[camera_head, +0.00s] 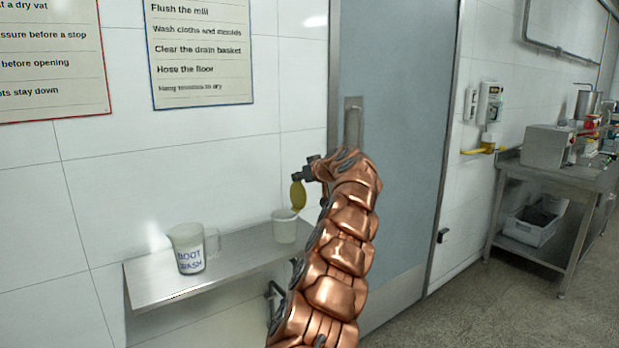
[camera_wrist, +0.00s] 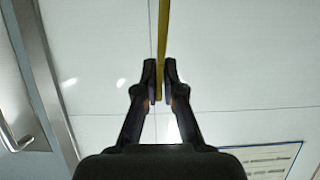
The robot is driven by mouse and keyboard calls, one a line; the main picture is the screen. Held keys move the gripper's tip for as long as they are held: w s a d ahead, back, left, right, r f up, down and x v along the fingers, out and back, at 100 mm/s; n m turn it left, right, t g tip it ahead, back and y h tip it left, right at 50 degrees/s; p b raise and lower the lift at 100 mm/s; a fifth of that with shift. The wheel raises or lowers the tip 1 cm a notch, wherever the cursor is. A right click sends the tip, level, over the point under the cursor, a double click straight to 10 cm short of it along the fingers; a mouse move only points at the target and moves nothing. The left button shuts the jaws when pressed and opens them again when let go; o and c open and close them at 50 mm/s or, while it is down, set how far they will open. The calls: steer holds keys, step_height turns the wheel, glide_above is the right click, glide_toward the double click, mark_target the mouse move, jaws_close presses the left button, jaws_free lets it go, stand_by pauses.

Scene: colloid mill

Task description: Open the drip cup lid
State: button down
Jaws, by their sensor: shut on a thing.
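The drip cup (camera_head: 285,227) is a small pale cup on the steel wall shelf. Its yellow lid (camera_head: 298,196) stands on edge, nearly upright, above the right side of the cup's rim. My gripper (camera_head: 303,174) is at the lid's upper edge and is shut on it. In the wrist view the lid (camera_wrist: 163,40) shows edge-on as a thin yellow strip between the two dark fingertips (camera_wrist: 160,82). The hinge is too small to make out, and the cup does not show in the wrist view.
A jug marked "BOOT WASH" (camera_head: 187,248) stands left on the shelf (camera_head: 150,283). A grey door with an upright handle (camera_head: 353,125) is just behind my arm. A steel table (camera_head: 548,174) with equipment stands at the far right. The floor between is clear.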

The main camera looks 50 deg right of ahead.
steer(key=shift+s+d, duration=0.2)
steer(key=shift+d, duration=0.15)
steer(key=c, duration=1.5)
jaws_free()
steer(key=shift+d, duration=0.1)
steer(key=shift+c, duration=0.2)
steer(key=shift+o, duration=1.1)
steer(key=shift+w+a, duration=0.15)
steer(key=shift+a, duration=0.05)
steer(key=v, duration=1.2)
steer(key=shift+a+f, duration=0.1)
